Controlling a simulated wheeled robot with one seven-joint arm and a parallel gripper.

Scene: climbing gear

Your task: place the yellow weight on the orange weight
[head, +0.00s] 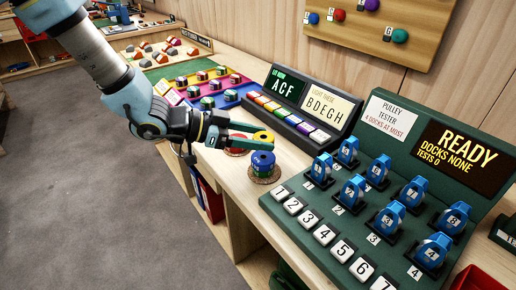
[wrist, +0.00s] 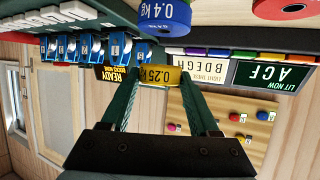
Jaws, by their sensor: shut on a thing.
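The yellow weight (wrist: 160,77), marked 0.25 kg, sits between the fingertips of my gripper (wrist: 160,84) in the wrist view. In the head view my gripper (head: 253,137) is shut on the yellow weight (head: 264,136), which appears just above a blue weight (head: 262,164). The blue weight, marked 0.4 kg, also shows in the wrist view (wrist: 165,14). A red-orange weight (head: 236,152) stands left of the blue one, partly hidden by my fingers. A red weight is cut off at the wrist view's top right (wrist: 288,9). I cannot tell whether this is the orange weight.
A green pulley tester (head: 392,140) with several blue pulleys stands to the right. A dark letter-sign console (head: 297,107) is behind the weights. The bench's front edge is close to the weights.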

